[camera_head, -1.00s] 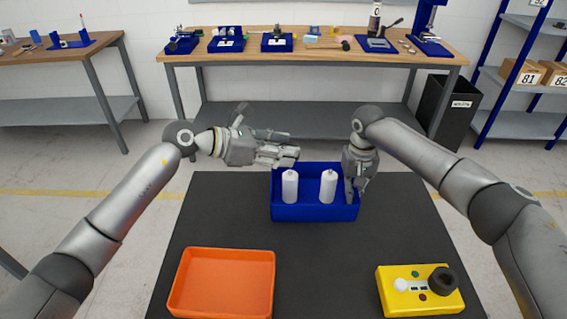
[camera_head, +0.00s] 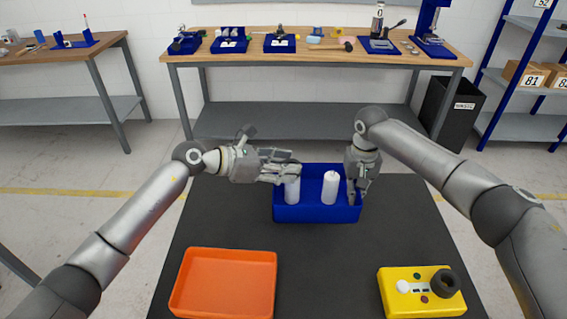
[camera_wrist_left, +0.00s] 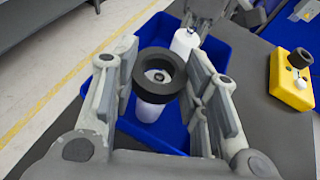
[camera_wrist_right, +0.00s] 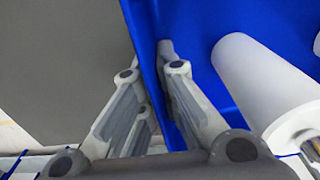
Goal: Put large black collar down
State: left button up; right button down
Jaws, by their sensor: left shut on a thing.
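My left gripper (camera_head: 286,172) is shut on a large black collar (camera_wrist_left: 161,94), a thick ring. It holds the collar level over the left white bottle (camera_head: 292,190). The bottle's top shows through the ring's hole in the left wrist view; I cannot tell whether the collar touches it. Both white bottles stand upright in the blue bin (camera_head: 316,213); the second bottle (camera_head: 329,188) is to the right. My right gripper (camera_head: 360,190) has its fingers on either side of the bin's wall (camera_wrist_right: 150,75); whether they clamp it is unclear.
A yellow box (camera_head: 420,303) at the front right carries a black ring (camera_head: 446,283) and a white knob (camera_head: 402,286). An empty orange tray (camera_head: 222,284) lies at the front left. The dark table (camera_head: 325,275) between them is clear.

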pick_arm(q)
jog(key=o, duration=1)
jog(key=shift+r, duration=0.3)
jog(key=v, duration=1.2)
jog(key=shift+r, duration=0.4)
pick_arm(e)
jog(key=c, duration=1.6)
grip_release()
jog(key=shift+o, duration=0.2)
